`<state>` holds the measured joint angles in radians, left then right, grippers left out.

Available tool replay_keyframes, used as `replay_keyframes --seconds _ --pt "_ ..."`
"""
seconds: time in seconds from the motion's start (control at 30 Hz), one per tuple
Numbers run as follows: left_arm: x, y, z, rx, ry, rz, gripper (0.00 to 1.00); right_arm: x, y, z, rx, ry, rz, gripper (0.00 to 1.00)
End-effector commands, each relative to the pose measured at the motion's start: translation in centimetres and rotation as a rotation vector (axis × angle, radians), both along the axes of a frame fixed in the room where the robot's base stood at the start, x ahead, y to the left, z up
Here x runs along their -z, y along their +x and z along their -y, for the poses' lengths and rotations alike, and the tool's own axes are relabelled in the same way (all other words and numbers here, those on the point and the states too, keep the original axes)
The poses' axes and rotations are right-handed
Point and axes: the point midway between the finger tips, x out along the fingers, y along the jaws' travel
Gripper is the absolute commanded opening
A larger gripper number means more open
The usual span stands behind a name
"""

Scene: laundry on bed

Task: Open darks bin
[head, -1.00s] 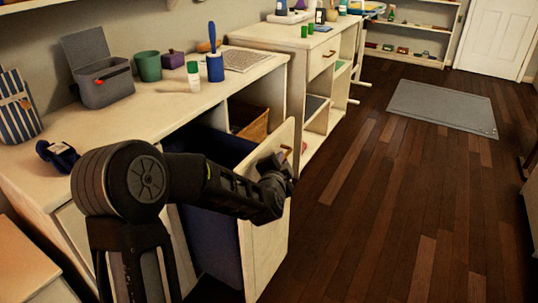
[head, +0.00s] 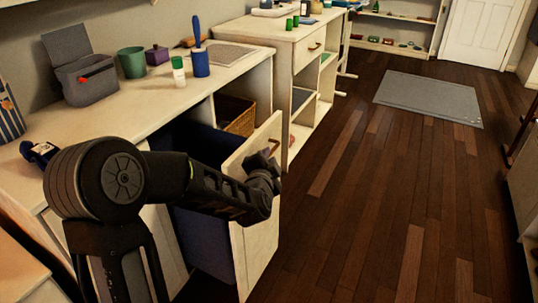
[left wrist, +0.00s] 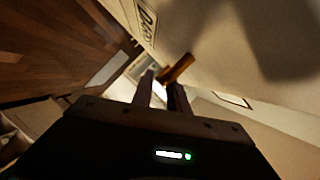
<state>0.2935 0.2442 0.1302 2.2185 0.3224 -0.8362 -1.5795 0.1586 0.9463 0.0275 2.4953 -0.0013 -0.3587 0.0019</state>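The darks bin is a pull-out with a cream front panel (head: 258,235) and a dark blue inside (head: 205,225). It stands pulled out from under the counter, with its top open. Its brass handle (head: 273,147) is on the outer face near the top; it also shows in the left wrist view (left wrist: 178,69), near a dark-lettered label (left wrist: 147,20). My left gripper (head: 268,163) is at the outer face beside the handle. In the left wrist view its fingers (left wrist: 160,88) stand apart, with the handle at their tips, not clearly between them. My right gripper is out of view.
The cream counter (head: 110,115) holds a grey box (head: 88,80), a green cup (head: 131,62), a white bottle (head: 179,72) and a blue roller (head: 200,62). A wicker basket (head: 235,115) sits in a cubby behind the bin.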

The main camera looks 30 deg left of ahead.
Motion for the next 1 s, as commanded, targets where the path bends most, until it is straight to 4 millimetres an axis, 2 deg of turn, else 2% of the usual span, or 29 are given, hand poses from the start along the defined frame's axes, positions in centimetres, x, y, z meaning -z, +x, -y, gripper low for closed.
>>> replay_keyframes --seconds 0.2,0.33,1.0 --pt "-1.0 -3.4 1.3 -0.001 -0.001 0.001 0.2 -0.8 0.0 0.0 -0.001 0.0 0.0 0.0" --pt "-1.2 -4.7 1.7 0.0 -0.001 0.0 0.2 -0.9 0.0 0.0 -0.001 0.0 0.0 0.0" --pt "-1.2 -5.1 1.9 0.0 -0.001 0.0 0.2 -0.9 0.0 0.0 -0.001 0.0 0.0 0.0"
